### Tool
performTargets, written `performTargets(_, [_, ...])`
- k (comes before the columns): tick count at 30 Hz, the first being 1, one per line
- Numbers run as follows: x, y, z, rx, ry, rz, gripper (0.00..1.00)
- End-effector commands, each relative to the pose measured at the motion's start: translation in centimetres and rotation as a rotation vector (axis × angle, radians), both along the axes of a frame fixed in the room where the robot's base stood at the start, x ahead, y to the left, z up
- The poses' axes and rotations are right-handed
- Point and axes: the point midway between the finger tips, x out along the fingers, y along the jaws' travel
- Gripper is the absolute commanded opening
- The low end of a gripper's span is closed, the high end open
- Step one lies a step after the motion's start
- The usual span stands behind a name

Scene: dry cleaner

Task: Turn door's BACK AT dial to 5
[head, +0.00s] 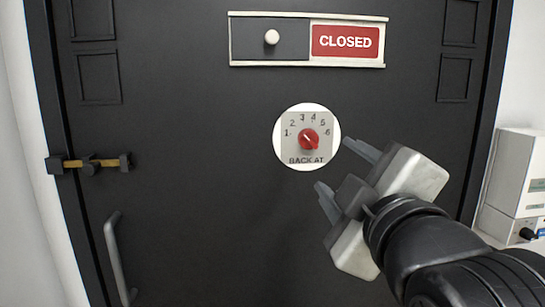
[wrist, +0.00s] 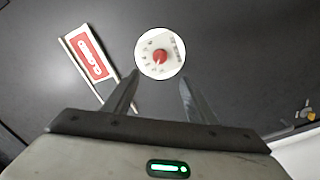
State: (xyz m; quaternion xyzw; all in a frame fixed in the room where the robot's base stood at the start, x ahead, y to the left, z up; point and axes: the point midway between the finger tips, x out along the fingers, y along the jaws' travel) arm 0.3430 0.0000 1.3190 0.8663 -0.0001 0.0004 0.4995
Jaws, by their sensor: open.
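The BACK AT dial has a red knob (head: 308,139) on a grey plate (head: 295,151) inside a white disc, mounted on the dark door (head: 200,200). Numbers 1 to 6 arc over the knob. The knob's pale pointer mark seems to tilt up and left, but it is too small to read surely. My gripper (head: 334,166) is open and empty, below and right of the dial in the head view. In the wrist view, the red knob (wrist: 159,56) lies beyond the fingertips, between their lines. The fingers (wrist: 160,88) stand apart from it.
A sliding sign (head: 347,41) reading CLOSED sits above the dial; it also shows in the wrist view (wrist: 90,57). A brass bolt (head: 75,163) and a grey pull handle (head: 116,260) are at the door's left. A white machine (head: 517,185) stands at right.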

Motion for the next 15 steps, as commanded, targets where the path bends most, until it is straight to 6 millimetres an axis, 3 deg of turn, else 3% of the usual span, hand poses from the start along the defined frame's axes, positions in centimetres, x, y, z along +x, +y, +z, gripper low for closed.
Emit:
performTargets(5, [1.6,0.0,0.2,-0.004,0.004,0.000,0.52])
performTargets(15, [7.7,0.0,0.4,-0.001,0.008,0.000,0.52])
